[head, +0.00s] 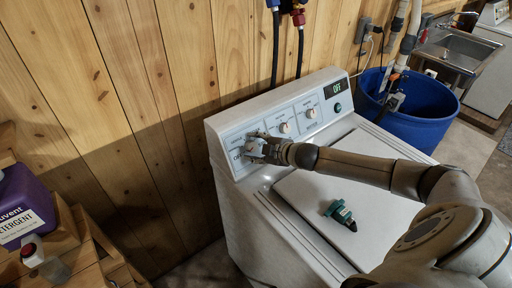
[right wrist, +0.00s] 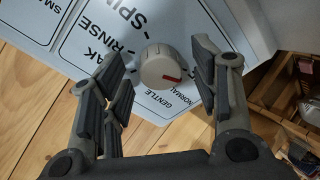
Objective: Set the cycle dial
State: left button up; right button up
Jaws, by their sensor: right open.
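The cycle dial (right wrist: 162,66) is a round pale knob with a red pointer mark on the control panel. In the right wrist view its red mark points toward the lower right, near the words NORMAL and GENTLE. My right gripper (right wrist: 158,80) is open, with one finger on each side of the dial and gaps showing on both sides. In the head view my right gripper (head: 254,150) is at the left end of the panel and hides most of the dial. The white washer (head: 240,207) has a small display (head: 336,88) reading OFF. My left gripper is not in view.
Two other knobs (head: 284,127) (head: 311,112) sit to the right on the panel. A green-and-black item (head: 340,213) lies on the washer lid. A blue tub (head: 415,125) stands right of the washer. A purple detergent jug (head: 24,203) is at the left.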

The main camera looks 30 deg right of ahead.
jog(key=v, duration=1.2)
dwell(0.6)
jog(key=shift+d, duration=0.1)
dwell(0.4)
